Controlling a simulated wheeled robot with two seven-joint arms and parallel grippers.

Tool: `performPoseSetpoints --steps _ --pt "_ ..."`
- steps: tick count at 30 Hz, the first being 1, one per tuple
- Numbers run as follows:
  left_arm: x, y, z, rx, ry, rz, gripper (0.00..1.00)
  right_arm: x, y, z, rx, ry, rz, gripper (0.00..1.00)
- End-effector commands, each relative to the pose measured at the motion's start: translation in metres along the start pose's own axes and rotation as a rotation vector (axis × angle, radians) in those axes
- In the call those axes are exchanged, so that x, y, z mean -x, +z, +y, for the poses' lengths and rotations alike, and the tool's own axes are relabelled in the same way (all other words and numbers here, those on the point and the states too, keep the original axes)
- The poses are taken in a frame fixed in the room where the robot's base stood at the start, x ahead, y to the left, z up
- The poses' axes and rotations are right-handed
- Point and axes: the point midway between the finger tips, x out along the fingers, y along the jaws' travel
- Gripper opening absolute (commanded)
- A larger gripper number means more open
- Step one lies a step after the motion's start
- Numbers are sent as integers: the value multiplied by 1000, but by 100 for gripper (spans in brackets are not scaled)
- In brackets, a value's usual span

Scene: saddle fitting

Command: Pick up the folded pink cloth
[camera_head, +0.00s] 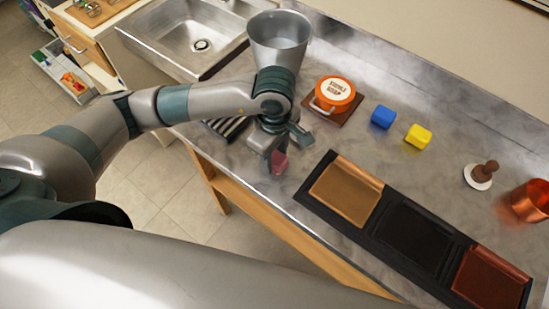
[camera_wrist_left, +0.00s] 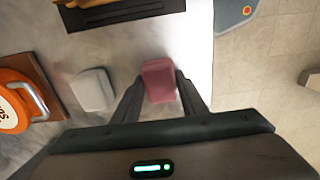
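The folded pink cloth (camera_head: 279,162) is a small block over the grey counter, near its front edge. In the left wrist view the cloth (camera_wrist_left: 159,82) sits between the two fingertips of my left gripper (camera_wrist_left: 160,88), with a finger against each side. In the head view my left gripper (camera_head: 276,158) points down, and its fingers hide part of the cloth. I cannot tell whether the cloth touches the counter. My right gripper is out of view.
A pale grey block (camera_wrist_left: 92,90) lies close beside the left gripper. An orange-lidded tin (camera_head: 335,92), a blue block (camera_head: 383,117) and a yellow block (camera_head: 418,136) stand farther back. A dark tray (camera_head: 330,157) lies to the right; a metal bucket (camera_head: 279,42) stands by the sink.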

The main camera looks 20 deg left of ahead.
Motion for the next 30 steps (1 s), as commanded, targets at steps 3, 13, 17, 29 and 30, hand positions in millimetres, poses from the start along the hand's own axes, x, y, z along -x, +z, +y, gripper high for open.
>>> performPoseSetpoints --steps 3,13,17,29,30 --pt "0 0 0 0 0 0 17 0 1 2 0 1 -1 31" --pt "3 0 1 0 1 -1 16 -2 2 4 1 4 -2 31" --pt "11 0 1 0 4 -1 16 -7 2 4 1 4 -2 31" --pt "61 34 -9 -9 7 -2 16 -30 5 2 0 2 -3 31" --pt "65 42 -12 -9 7 -1 16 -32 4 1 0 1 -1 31"
